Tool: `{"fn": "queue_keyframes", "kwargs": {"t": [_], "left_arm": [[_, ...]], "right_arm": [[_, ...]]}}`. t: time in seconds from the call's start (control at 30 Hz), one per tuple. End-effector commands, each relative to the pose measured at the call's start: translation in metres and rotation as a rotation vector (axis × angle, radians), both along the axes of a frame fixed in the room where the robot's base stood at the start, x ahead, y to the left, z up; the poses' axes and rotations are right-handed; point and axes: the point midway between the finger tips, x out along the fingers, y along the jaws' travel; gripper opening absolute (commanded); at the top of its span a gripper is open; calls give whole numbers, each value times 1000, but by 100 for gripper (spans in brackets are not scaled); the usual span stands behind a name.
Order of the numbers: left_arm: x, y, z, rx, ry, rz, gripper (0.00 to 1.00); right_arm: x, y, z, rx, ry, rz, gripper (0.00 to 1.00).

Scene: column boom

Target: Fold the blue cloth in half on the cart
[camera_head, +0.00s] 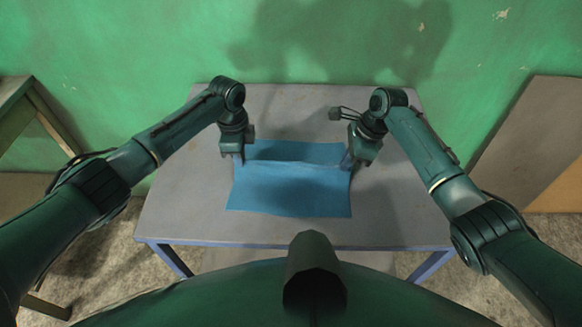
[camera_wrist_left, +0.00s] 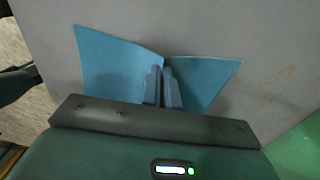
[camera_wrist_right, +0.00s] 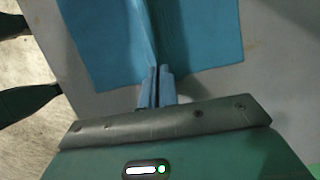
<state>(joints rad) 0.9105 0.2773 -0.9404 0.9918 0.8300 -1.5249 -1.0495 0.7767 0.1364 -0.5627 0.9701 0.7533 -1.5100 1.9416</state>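The blue cloth (camera_head: 290,192) lies on the grey cart top (camera_head: 390,215), with a raised crease running across it between my two grippers. The part beyond the crease looks darker. My left gripper (camera_head: 238,160) is at the crease's left end; in the left wrist view its fingers (camera_wrist_left: 162,88) are together on the cloth (camera_wrist_left: 115,65). My right gripper (camera_head: 347,162) is at the crease's right end; in the right wrist view its fingers (camera_wrist_right: 156,86) are closed on the cloth (camera_wrist_right: 205,40). The fingers hide the pinched bits of cloth.
A green wall (camera_head: 180,50) stands behind the cart. A wooden table (camera_head: 18,110) is at the left and a brown panel (camera_head: 530,135) leans at the right. The cart top is bare around the cloth.

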Motion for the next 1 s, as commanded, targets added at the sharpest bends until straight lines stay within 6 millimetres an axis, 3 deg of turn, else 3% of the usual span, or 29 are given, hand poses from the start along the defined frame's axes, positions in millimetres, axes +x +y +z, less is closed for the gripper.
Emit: {"fn": "queue_keyframes", "kwargs": {"t": [0.1, 0.5, 0.63, 0.77, 0.9, 1.0], "left_arm": [[0, 0, 13, 0, 0, 0, 0], [0, 0, 14, 0, 0, 0, 0], [0, 0, 22, 0, -1, 0, 0], [1, 0, 41, -1, -4, -1, 0], [1, -1, 73, -2, -6, -2, 0], [1, -1, 101, -1, -7, -1, 0]], "right_arm": [[0, 0, 13, 0, -1, 0, 0], [0, 0, 15, 0, -1, 0, 0], [1, 2, 23, -33, -3, 2, 0], [1, 8, 42, -143, -5, 7, 0], [2, 12, 73, -312, -7, 2, 0], [2, 11, 100, -300, -6, -1, 0]]}}
